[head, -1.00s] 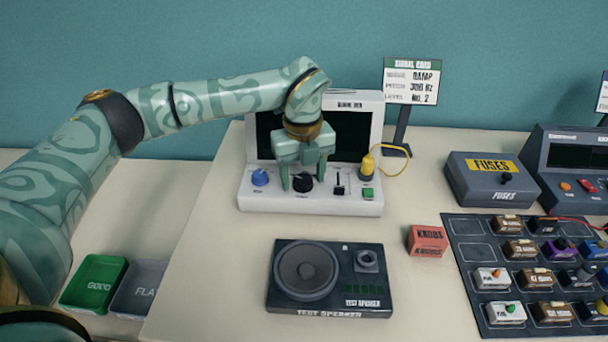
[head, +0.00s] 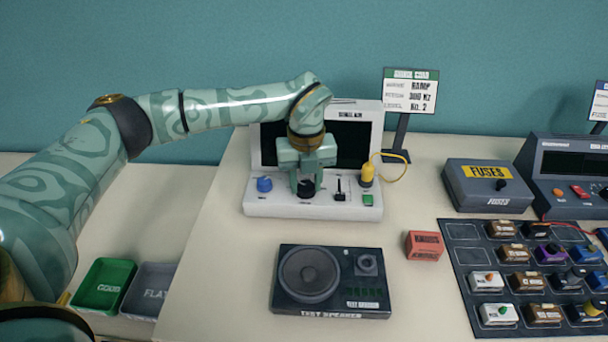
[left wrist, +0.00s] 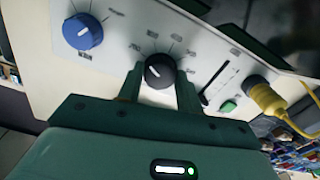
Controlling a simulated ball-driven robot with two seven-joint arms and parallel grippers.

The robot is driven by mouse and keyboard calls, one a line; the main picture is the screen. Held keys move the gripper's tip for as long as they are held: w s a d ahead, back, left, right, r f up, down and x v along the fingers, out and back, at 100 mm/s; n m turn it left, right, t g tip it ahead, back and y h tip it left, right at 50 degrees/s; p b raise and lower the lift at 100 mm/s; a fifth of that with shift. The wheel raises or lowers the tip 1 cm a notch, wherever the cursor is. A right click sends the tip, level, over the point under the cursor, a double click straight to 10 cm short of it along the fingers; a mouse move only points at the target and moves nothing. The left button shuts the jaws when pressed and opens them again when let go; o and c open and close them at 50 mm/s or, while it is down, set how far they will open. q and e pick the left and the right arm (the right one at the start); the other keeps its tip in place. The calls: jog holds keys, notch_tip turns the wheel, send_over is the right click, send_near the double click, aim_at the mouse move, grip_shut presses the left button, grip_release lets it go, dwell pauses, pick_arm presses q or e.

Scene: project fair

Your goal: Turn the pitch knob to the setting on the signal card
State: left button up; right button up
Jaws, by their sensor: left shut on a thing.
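The white signal generator (head: 270,208) stands at the back of the table. Its black pitch knob (head: 306,188) is in the middle of the front panel; in the left wrist view the black knob (left wrist: 160,72) shows a white pointer line. My left gripper (head: 305,186) comes down from above, its fingers on both sides of the knob, shut on it. The fingers also show in the left wrist view (left wrist: 160,90). The signal card (head: 410,92) stands behind, on a dark post; its pitch line appears to read 300 Hz. My right gripper is not seen.
A blue knob (head: 264,185) sits left of the black one. A slider (head: 340,190), a green button (head: 368,200) and a yellow plug (head: 367,176) with cable are to the right. A test speaker (head: 345,310) lies in front; a red box (head: 424,245) is beside it.

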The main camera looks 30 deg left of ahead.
aim_at(306, 185)
pick_arm(q)
jog(key=m+p, duration=0.3)
jog(key=shift+r, duration=0.25)
jog(key=shift+f+m+p, duration=0.15)
jog(key=shift+m+p, duration=0.75)
jog(key=shift+m, duration=0.1)
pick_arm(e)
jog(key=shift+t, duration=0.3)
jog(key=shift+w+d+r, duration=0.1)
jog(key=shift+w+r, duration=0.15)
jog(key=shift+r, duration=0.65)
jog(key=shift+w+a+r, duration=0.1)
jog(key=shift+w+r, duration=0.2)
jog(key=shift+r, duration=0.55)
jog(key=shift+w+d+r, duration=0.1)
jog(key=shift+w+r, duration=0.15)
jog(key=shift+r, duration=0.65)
pick_arm(q)
jog(key=o, duration=1)
jog(key=shift+f, duration=0.1)
notch_tip(306, 185, up, 16)
jog(key=p, duration=0.3)
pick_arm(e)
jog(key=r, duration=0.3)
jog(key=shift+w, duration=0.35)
pick_arm(q)
jog(key=shift+r, duration=0.2)
